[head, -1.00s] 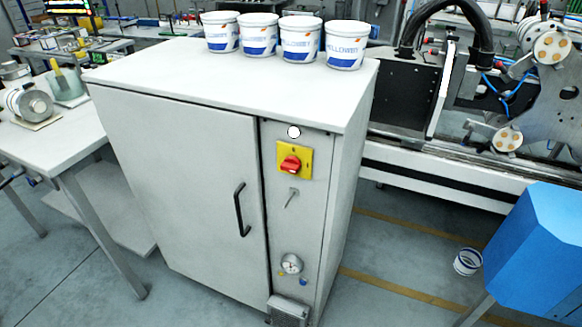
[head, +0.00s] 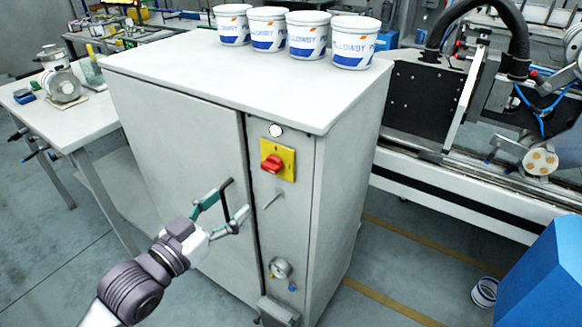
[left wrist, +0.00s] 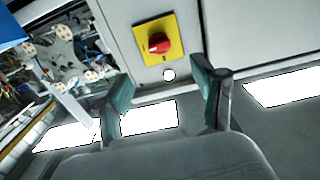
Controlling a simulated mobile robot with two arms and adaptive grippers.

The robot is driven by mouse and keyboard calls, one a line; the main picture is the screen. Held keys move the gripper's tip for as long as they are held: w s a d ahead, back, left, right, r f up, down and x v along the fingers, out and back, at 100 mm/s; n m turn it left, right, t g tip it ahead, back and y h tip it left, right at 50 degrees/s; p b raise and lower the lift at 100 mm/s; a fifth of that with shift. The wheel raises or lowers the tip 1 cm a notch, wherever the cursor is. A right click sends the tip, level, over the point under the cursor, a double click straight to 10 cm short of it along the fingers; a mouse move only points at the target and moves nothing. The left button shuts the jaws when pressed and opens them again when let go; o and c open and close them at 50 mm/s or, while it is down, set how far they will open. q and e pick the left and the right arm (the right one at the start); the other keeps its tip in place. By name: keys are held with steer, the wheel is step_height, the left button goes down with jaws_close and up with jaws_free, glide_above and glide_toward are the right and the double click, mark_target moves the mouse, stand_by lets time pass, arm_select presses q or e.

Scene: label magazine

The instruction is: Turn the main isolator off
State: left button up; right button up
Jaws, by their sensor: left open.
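The main isolator is a red rotary knob (head: 271,164) on a yellow plate (head: 289,157), high on the narrow right panel of the grey cabinet (head: 190,150). The knob also shows in the left wrist view (left wrist: 159,43), where the scene appears upside down. Its markings are too small to read. My left gripper (head: 238,198) is open and empty, in front of the cabinet, below and left of the knob and apart from it. In the left wrist view its two teal fingers (left wrist: 163,85) stand apart with the knob beyond them. My right gripper is out of view.
A black door handle (head: 225,186) is close behind my left fingers. A small metal lever (head: 272,199) and a gauge (head: 280,267) are below the isolator. A white round lamp (head: 276,131) is above it. Several white buckets (head: 268,29) stand on the cabinet top.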

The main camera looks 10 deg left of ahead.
mark_target(268, 168)
arm_select(q)
steer(key=x, duration=0.4)
steer(key=p+x, duration=0.1)
steer(key=x, duration=0.3)
steer(key=r+p+x, duration=0.1)
steer(key=x, duration=0.3)
steer(key=shift+d, duration=0.15)
steer(key=shift+x, duration=0.8)
steer(key=shift+s, duration=0.1)
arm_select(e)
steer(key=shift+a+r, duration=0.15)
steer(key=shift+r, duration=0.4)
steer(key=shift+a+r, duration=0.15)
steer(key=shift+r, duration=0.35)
